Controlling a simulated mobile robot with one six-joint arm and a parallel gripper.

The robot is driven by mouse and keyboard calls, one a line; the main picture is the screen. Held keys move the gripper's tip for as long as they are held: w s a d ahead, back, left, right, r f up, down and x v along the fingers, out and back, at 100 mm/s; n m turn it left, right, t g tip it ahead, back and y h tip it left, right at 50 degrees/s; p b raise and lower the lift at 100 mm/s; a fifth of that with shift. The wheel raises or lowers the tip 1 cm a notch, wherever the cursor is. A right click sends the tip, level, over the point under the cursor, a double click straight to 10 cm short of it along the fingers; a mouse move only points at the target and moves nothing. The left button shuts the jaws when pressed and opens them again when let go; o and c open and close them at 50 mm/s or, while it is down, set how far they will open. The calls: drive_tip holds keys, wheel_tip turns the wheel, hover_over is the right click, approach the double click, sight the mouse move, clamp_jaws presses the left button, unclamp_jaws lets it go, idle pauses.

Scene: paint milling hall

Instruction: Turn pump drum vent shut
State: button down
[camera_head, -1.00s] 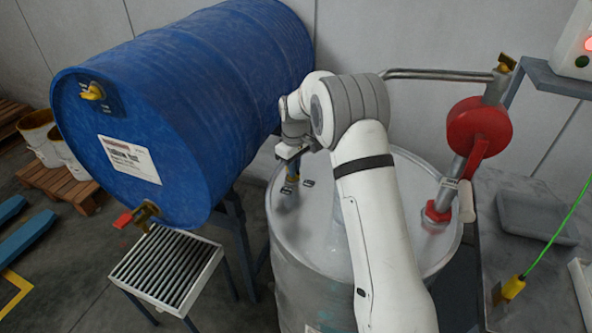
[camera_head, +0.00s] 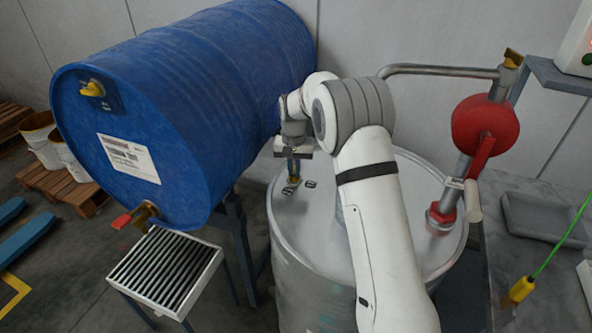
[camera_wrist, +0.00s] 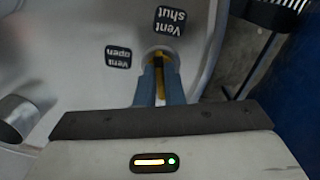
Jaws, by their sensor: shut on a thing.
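The pump drum (camera_head: 305,250) is the silver-grey drum in front of me. Its vent is a small yellow handle (camera_wrist: 160,82) on the lid, near the edge by the blue drum. My gripper (camera_wrist: 159,88) points down over it, its two blue fingers shut on the yellow handle. The "Vent shut" label (camera_wrist: 170,21) and "Vent open" label (camera_wrist: 118,57) lie beside the vent, upside down in the wrist view. The handle runs roughly up and down in that view, with its upper end nearer "Vent shut". The fingers hide part of it.
A big blue drum (camera_head: 190,100) lies on a stand close left of the vent, above a slatted tray (camera_head: 165,270). A red hand pump (camera_head: 486,124) with a metal pipe rises from the lid's right side. A bench with a grey tray (camera_head: 540,215) stands at right.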

drive_tip(key=shift+a+m, duration=0.1)
drive_tip(key=shift+m, duration=1.5)
drive_tip(key=c, duration=1.5)
unclamp_jaws()
drive_tip(key=shift+c, duration=0.2)
wheel_tip(320, 180, up, 8)
drive_tip(key=shift+f+b, duration=0.1)
drive_tip(key=shift+b, duration=0.3)
